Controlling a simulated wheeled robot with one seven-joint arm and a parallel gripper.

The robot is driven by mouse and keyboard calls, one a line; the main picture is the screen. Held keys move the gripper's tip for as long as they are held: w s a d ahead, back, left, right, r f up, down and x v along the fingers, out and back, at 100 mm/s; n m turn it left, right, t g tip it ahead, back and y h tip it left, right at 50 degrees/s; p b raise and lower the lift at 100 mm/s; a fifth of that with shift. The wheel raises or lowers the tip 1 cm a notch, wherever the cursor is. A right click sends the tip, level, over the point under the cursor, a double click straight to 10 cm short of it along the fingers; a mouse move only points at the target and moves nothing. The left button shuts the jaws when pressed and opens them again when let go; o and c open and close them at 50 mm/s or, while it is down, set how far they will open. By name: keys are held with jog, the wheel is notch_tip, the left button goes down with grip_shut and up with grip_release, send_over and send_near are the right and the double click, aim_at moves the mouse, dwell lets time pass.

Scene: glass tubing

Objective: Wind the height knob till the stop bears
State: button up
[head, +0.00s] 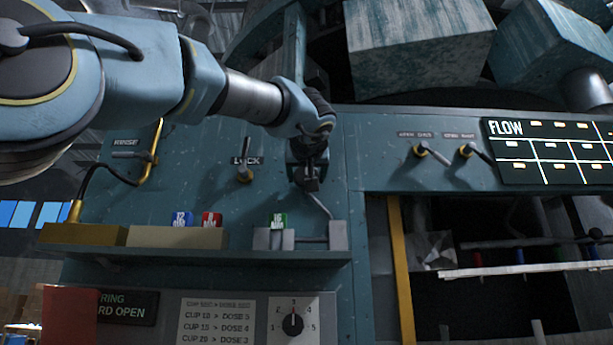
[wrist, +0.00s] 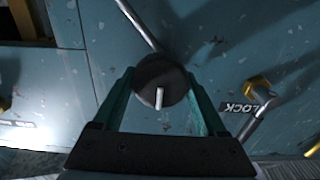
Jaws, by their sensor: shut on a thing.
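The knob carries a pale mark that points toward the gripper's palm. In the head view the knob is mostly hidden by the gripper. A thin metal rod (head: 318,202) runs from beside the gripper down to a grey block (head: 337,235) on the ledge. I cannot tell which part is the stop, or whether it bears.
A ledge (head: 200,254) below holds blue, red and green labelled blocks. A numbered dial (head: 292,322) sits lower down. Two levers (head: 420,151) and a FLOW board (head: 548,150) are at right, above an open bay. A brass pipe (head: 153,155) stands at left.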

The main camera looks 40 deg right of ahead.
jog(key=m+b, duration=0.1)
jog(key=m, duration=0.2)
jog(key=shift+m, duration=0.4)
jog(key=shift+s+d+m, duration=0.1)
jog(key=shift+m, duration=1.8)
jog(key=o, duration=1.3)
jog(key=shift+f, duration=0.1)
jog(key=b+v, duration=0.4)
jog(key=v, duration=0.6)
jog(key=shift+s+a+b, duration=0.25)
jog(key=shift+s+b, duration=0.05)
